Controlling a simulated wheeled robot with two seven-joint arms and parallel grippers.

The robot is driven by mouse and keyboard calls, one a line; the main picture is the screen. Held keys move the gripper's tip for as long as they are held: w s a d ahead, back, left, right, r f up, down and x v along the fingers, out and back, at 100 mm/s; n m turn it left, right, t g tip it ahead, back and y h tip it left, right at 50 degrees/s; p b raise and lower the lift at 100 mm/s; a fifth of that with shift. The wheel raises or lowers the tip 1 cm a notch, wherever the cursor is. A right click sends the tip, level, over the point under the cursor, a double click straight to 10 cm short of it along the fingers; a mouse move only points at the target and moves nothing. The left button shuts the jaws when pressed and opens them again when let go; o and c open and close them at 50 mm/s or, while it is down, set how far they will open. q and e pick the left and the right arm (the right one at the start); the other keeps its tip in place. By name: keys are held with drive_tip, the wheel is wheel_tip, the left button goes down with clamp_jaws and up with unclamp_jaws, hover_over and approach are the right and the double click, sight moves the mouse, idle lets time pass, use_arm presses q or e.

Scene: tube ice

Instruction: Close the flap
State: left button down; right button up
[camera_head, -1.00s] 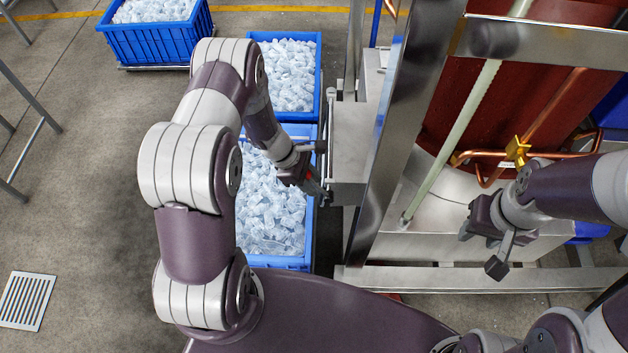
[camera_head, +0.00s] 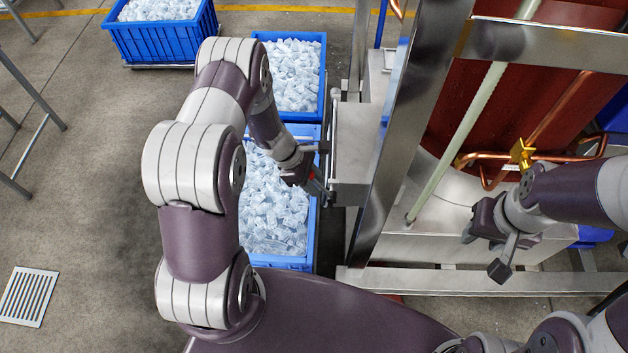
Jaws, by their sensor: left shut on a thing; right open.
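The steel flap (camera_head: 332,130) of the machine shows as a thin, nearly edge-on strip with a bar along the chute's left side, above the ice crate. My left gripper (camera_head: 322,190) is at its lower end, shut on what looks like the flap's edge or bar; the exact contact is small and partly hidden by the gripper. My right gripper (camera_head: 484,252) is open and empty, in front of the machine's red cylinder (camera_head: 480,110).
A blue crate full of ice (camera_head: 275,215) stands below my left gripper. More ice crates stand behind it (camera_head: 295,75) and at the back left (camera_head: 160,40). A steel frame post (camera_head: 405,130) stands between my arms. Copper pipes with a yellow valve (camera_head: 521,154) are near my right gripper.

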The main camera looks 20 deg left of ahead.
idle(0.6)
use_arm(q)
drive_tip(key=c, duration=0.8)
unclamp_jaws()
drive_tip(key=shift+c, duration=0.2)
drive_tip(key=v, duration=1.2)
drive_tip(key=shift+a+r+p, duration=0.2)
drive_tip(key=shift+r+p, duration=0.05)
drive_tip(key=shift+p, duration=0.1)
